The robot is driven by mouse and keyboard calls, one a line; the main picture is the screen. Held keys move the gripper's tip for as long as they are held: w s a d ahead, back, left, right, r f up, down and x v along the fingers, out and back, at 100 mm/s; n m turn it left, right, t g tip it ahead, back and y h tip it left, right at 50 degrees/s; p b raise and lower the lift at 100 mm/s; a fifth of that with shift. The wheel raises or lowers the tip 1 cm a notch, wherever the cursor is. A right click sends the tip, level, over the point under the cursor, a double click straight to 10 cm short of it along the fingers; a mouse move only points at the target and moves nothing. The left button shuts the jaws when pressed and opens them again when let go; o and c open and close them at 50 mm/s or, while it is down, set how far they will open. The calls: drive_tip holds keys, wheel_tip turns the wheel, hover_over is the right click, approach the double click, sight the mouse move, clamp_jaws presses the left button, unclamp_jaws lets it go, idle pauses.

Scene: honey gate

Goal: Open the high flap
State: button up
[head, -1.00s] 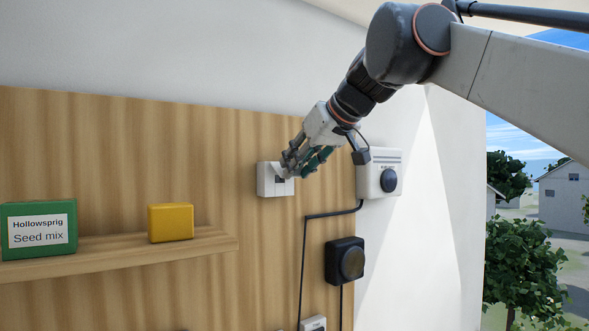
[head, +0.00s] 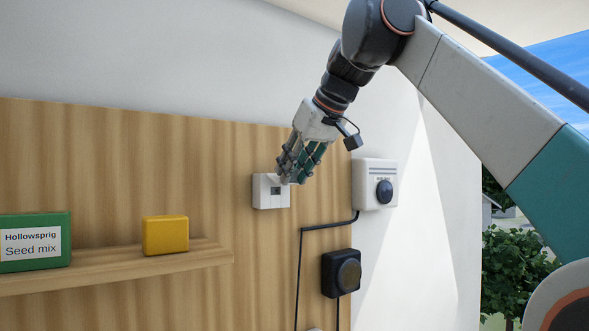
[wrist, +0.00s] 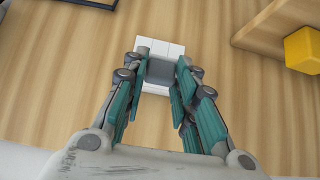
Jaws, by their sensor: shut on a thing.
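A small white box (head: 262,192) is fixed high on the wooden panel, with a small dark square in its front. My gripper (head: 288,181) comes down to it from the upper right, its fingertips at the box's right front. In the wrist view, my gripper (wrist: 160,74) is shut on a grey plate (wrist: 160,71), which appears to be the flap. The white box (wrist: 160,45) shows behind the plate there. The fingers partly cover the flap in the head view, so its exact angle is hard to tell.
Right of the white box is a white unit with a dark round knob (head: 384,192). Below is a black unit (head: 341,274) with a cable. At left, a shelf (head: 120,268) carries a yellow box (head: 165,235) and a green Seed mix box (head: 35,220).

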drive_tip(key=o, duration=1.1)
drive_tip(key=s+d+r, duration=0.1)
drive_tip(key=s+d, duration=0.2)
drive_tip(key=s, duration=0.1)
drive_tip(key=s+d+r, duration=0.1)
drive_tip(key=s+d, duration=0.1)
drive_tip(key=s, duration=0.2)
drive_tip(key=s+d+r, duration=0.1)
drive_tip(key=s+d, duration=0.2)
drive_tip(key=s, duration=0.1)
drive_tip(key=shift+s+d+r, duration=0.25)
drive_tip(key=shift+s+d, duration=0.05)
drive_tip(key=shift+s, duration=0.1)
